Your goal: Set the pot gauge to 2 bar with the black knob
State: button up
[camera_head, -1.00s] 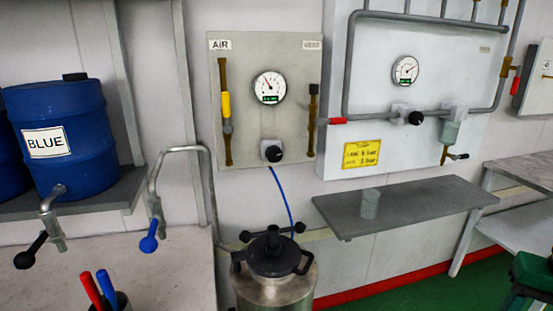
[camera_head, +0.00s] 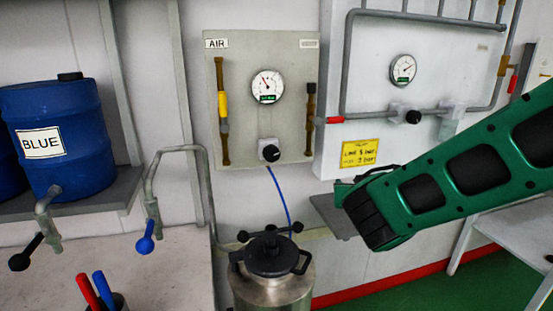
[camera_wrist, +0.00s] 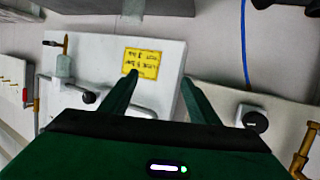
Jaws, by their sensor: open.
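The AIR panel (camera_head: 240,110) holds a round white gauge (camera_head: 267,86). Its needle points up and slightly left; the scale is too small to read. Below it is a black knob (camera_head: 270,153) with a blue hose (camera_head: 280,195) running down to the steel pot (camera_head: 272,288). In the wrist view this knob (camera_wrist: 255,121) lies right of my fingers, apart from them. My gripper (camera_wrist: 158,80) is open and empty, with the yellow sign (camera_wrist: 141,64) beyond its fingers. In the head view my green arm reaches in from the right, the gripper right of the knob.
The right panel carries a second gauge (camera_head: 403,70), another black knob (camera_head: 412,117) and grey pipes. A small shelf (camera_head: 330,217) juts out below it, partly hidden by my arm. Blue drums (camera_head: 62,140) and taps stand at the left.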

aim_at(274, 156)
jog(key=s+a+r+n+t+y, duration=0.1)
jog(key=a+r+n+t+y, duration=0.15)
jog(key=a, duration=0.75)
jog(key=s+a+r+n+t+y, duration=0.15)
jog(key=a+y, duration=0.25)
jog(key=a, duration=0.5)
jog(key=shift+n+g, duration=0.4)
jog(key=x, duration=1.1)
jog(key=shift+w+r, duration=0.15)
jog(key=shift+r, duration=0.2)
jog(key=c, duration=1)
jog(key=shift+d, duration=0.1)
jog(key=shift+c, duration=0.2)
